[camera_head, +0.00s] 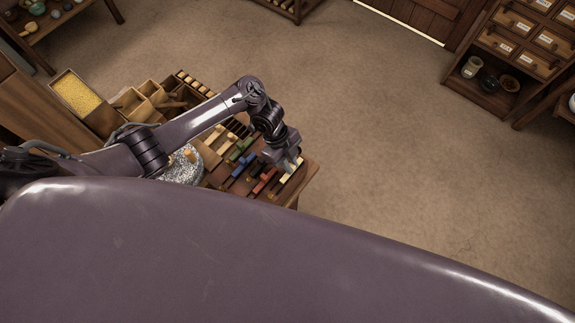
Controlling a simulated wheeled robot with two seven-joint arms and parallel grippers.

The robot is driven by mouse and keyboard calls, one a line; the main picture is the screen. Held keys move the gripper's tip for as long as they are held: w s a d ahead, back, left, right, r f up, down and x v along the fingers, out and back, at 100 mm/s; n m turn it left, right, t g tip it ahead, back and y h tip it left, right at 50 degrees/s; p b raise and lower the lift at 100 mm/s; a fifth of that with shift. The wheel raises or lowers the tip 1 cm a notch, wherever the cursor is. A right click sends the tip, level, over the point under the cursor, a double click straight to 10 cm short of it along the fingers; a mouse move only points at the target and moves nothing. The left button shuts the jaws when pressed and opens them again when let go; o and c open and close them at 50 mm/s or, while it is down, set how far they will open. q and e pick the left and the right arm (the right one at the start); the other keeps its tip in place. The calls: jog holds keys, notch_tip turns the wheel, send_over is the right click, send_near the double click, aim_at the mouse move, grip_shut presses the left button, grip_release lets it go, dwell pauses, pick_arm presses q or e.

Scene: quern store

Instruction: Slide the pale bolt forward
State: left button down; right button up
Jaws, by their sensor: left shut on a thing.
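The pale bolt (289,174) lies on the wooden bench (308,178) near its right end, the rightmost in a row of coloured bolts. My left gripper (292,165) points down at the pale bolt and is shut on it. The fingers partly hide the bolt. My right gripper does not show in the view.
Red (264,180), blue (244,164) and green (240,148) bolts lie to the left of the pale one. A round grey quern stone (184,170) and a box of yellow grain (76,94) stand farther left. The floor right of the bench is clear.

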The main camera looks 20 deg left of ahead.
pick_arm(q)
jog(key=shift+w+d+r, duration=0.15)
jog(key=shift+w+r, duration=0.05)
jog(key=shift+w, duration=0.1)
jog(key=c, duration=1.8)
grip_release()
jog(key=o, duration=0.4)
jog(key=shift+w+f, duration=0.1)
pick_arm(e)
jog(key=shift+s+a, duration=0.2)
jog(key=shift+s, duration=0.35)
pick_arm(q)
jog(key=shift+r, duration=0.2)
jog(key=s+v, duration=0.1)
jog(key=v, duration=0.6)
jog(key=shift+w+b, duration=0.4)
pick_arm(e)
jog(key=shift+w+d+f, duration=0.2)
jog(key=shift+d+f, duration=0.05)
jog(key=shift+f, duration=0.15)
pick_arm(q)
jog(key=shift+r, duration=0.1)
